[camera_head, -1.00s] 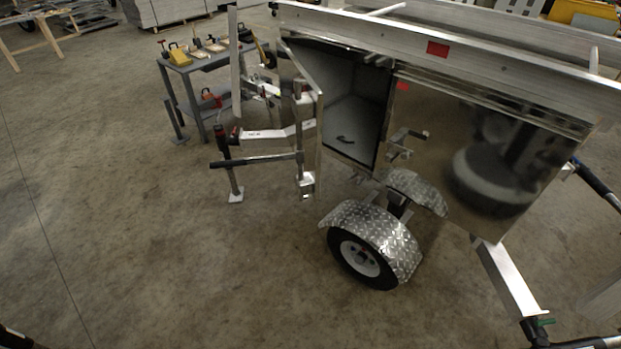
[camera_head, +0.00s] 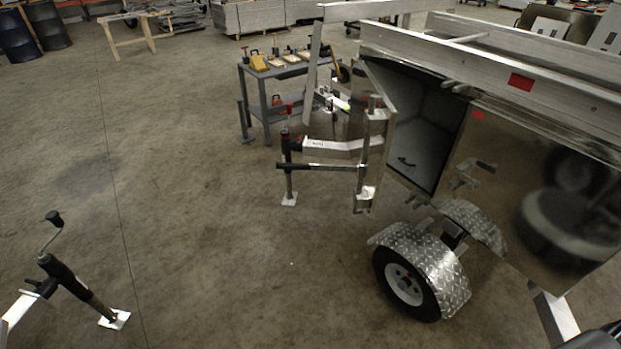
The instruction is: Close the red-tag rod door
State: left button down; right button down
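The trailer's metal box has an open compartment (camera_head: 425,125) with a grey inside and a dark curved handle-like piece on its floor. A door (camera_head: 378,88) stands swung outward at the left of this opening, seen nearly edge-on. A vertical rod with brackets (camera_head: 368,160) shows by the door's outer side; I cannot tell exactly how it is fixed. A small red tag (camera_head: 478,114) is on the shiny side panel (camera_head: 510,175) right of the opening. Neither of my grippers shows in the head view.
A diamond-plate fender with a wheel (camera_head: 408,285) sits below the opening. A horizontal bar and jack stand (camera_head: 288,180) stick out left of the door. A tool table (camera_head: 290,75) stands behind. Another jack (camera_head: 75,280) is at the lower left. The middle-left floor is clear.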

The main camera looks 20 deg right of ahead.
aim_at(373, 115)
jog(key=u, duration=1)
jog(key=i, duration=1.2)
jog(key=z, duration=1.5)
